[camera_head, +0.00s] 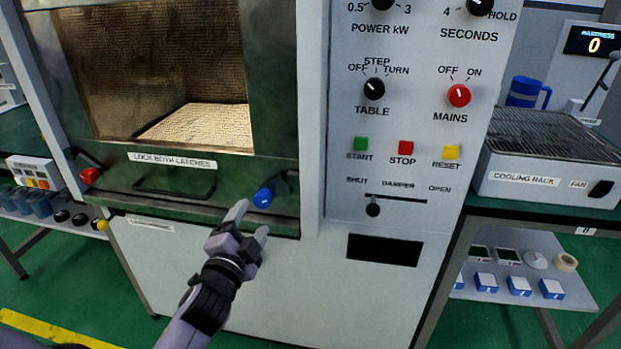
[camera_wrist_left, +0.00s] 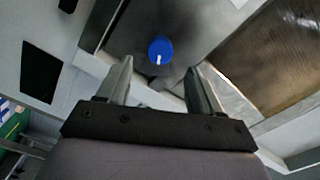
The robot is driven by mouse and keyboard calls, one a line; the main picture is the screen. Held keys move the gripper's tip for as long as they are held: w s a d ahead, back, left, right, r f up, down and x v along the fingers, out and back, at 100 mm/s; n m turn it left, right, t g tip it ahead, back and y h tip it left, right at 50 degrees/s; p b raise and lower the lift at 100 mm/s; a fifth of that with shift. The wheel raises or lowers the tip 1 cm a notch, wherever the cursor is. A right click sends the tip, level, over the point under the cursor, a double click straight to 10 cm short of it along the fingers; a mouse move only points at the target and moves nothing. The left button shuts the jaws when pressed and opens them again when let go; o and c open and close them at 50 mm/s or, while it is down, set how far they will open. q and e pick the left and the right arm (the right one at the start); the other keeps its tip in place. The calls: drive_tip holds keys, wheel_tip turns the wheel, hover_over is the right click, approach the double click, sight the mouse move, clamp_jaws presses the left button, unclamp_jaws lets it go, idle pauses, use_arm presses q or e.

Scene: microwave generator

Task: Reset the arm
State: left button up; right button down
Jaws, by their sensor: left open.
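My left gripper (camera_head: 250,219) is open and empty, in front of the lower right corner of the microwave generator's door frame (camera_head: 275,130). Its fingertips are just below the blue latch knob (camera_head: 263,197). In the left wrist view the blue knob (camera_wrist_left: 160,50) shows beyond and between the two open fingers (camera_wrist_left: 160,82). The knob looks apart from the fingers. My left arm reaches up from the bottom of the head view. My right gripper is not in view.
A red latch knob (camera_head: 90,175) and a door handle (camera_head: 175,190) are on the left. The control panel (camera_head: 400,125) is to the right, with a damper slider (camera_head: 373,209).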

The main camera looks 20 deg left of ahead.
use_arm(q)
drive_tip(key=s+d+f+n+g+h+p, duration=0.3)
drive_tip(key=s+d+f, duration=0.3)
drive_tip(key=s, duration=0.3)
drive_tip(key=s+d+f+n+g+h+p, duration=0.3)
drive_tip(key=s+d+f, duration=0.3)
drive_tip(key=s+f, duration=0.3)
drive_tip(key=shift+s+d+f+n+g+p, duration=0.2)
drive_tip(key=shift+s+d+n+g+p, duration=0.1)
drive_tip(key=shift+s+n+g+p, duration=0.35)
drive_tip(key=shift+w, duration=0.1)
